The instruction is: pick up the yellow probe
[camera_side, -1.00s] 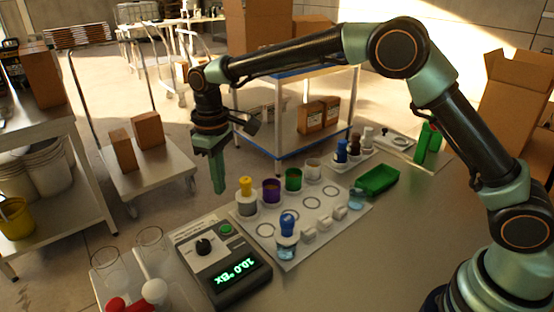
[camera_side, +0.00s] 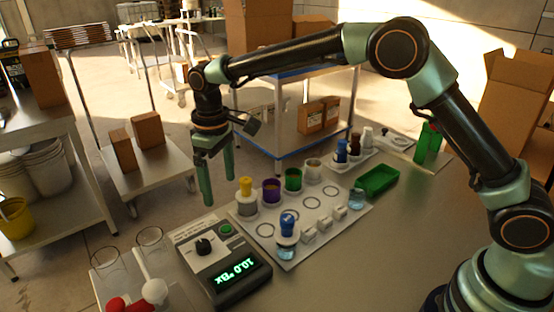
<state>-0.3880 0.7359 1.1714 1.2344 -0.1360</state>
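The yellow probe (camera_side: 245,187) stands upright in a container with grey contents (camera_side: 246,206) at the left end of the back row on the white tray (camera_side: 318,239). Only its yellow top shows above the rim. My gripper (camera_side: 221,191) is open and empty, its two green fingers pointing down. In the picture it hangs to the left of and above the probe, and I cannot tell the exact distance. It does not appear to touch anything.
A meter with a green display (camera_side: 238,270) stands in front, left of the tray. Purple (camera_side: 271,190), green (camera_side: 293,179) and white (camera_side: 313,171) containers stand right of the probe. A blue-capped bottle (camera_side: 287,236) is at the tray's front. A green dish (camera_side: 377,180) lies to the right.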

